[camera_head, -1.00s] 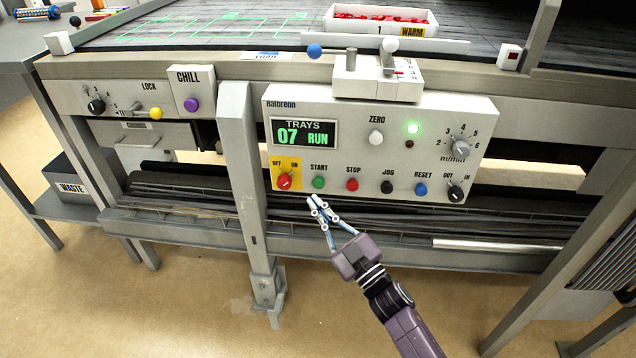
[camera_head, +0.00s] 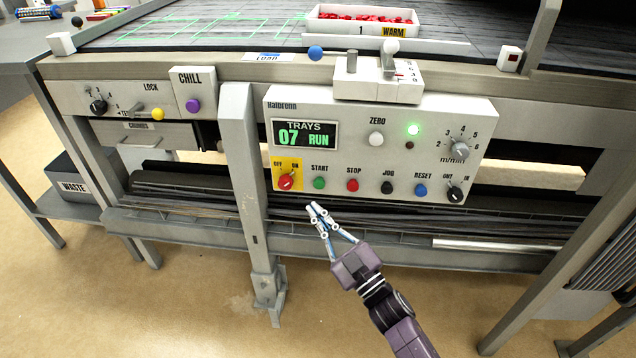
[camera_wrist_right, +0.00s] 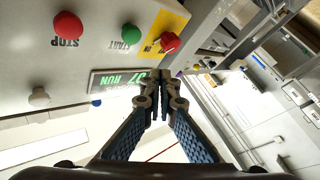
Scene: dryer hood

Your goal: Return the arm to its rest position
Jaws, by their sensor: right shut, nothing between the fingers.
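My right gripper (camera_head: 316,210) is in front of the machine, just below the lower edge of the control panel (camera_head: 350,105). Its fingers are shut and hold nothing. It is apart from the panel buttons in the head view. In the right wrist view the closed fingertips (camera_wrist_right: 158,80) show in the middle, with the panel's red STOP button (camera_wrist_right: 67,27) and green START button (camera_wrist_right: 132,34) beyond them. My left gripper is not in view.
The display reads TRAYS 07 RUN (camera_head: 304,134), and a green lamp (camera_head: 413,130) is lit. The red OFF/ON knob (camera_head: 286,182) is close above my fingertips. A tray of red pieces (camera_head: 325,24) stands on the belt. The floor (camera_head: 200,310) in front is clear.

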